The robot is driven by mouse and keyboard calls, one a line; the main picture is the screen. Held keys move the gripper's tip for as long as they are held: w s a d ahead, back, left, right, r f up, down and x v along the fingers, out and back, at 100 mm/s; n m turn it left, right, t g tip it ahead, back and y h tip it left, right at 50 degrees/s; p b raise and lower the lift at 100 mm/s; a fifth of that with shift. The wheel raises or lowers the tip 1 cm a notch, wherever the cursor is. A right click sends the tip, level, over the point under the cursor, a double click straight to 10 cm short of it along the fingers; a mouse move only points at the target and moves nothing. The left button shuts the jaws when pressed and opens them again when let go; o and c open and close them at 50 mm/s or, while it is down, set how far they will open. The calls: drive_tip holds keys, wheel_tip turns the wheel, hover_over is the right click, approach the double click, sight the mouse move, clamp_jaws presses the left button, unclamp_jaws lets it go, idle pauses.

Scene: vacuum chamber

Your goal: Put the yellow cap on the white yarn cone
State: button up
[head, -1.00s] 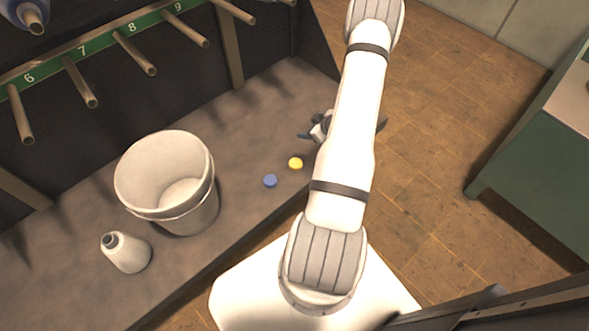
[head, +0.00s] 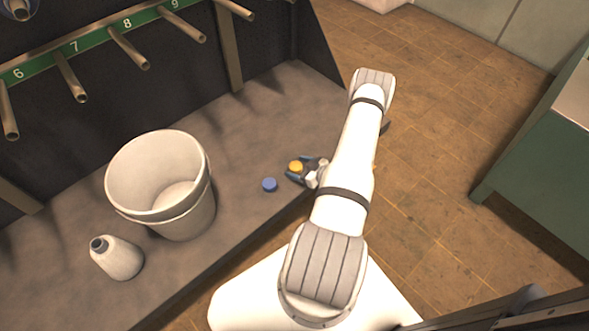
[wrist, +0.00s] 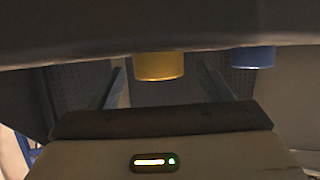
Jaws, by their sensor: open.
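The yellow cap (head: 295,166) lies on the brown shelf, near its right end. My gripper (head: 294,172) is open and reaches in from the right, low over the shelf, with its fingers on either side of the cap. In the wrist view the yellow cap (wrist: 160,66) sits between the two spread fingers, with gaps at both sides. The white yarn cone (head: 120,259), with a grey tip, stands on the shelf at the lower left, left of the bucket, far from my gripper. No cap shows on it.
A blue cap (head: 269,185) lies just left of my gripper, and also shows in the wrist view (wrist: 253,57). A large white bucket (head: 190,222) stands between the caps and the cone. Numbered pegs (head: 130,47) stick out above the shelf (head: 245,130).

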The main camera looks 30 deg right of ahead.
sight(296, 166)
drive_tip(key=shift+x, duration=0.85)
drive_tip(key=shift+c, duration=0.2)
drive_tip(key=c, duration=1)
wheel_tip(296, 166, up, 10)
drive_tip(key=shift+f+p, duration=0.1)
drive_tip(key=shift+p, duration=1.1)
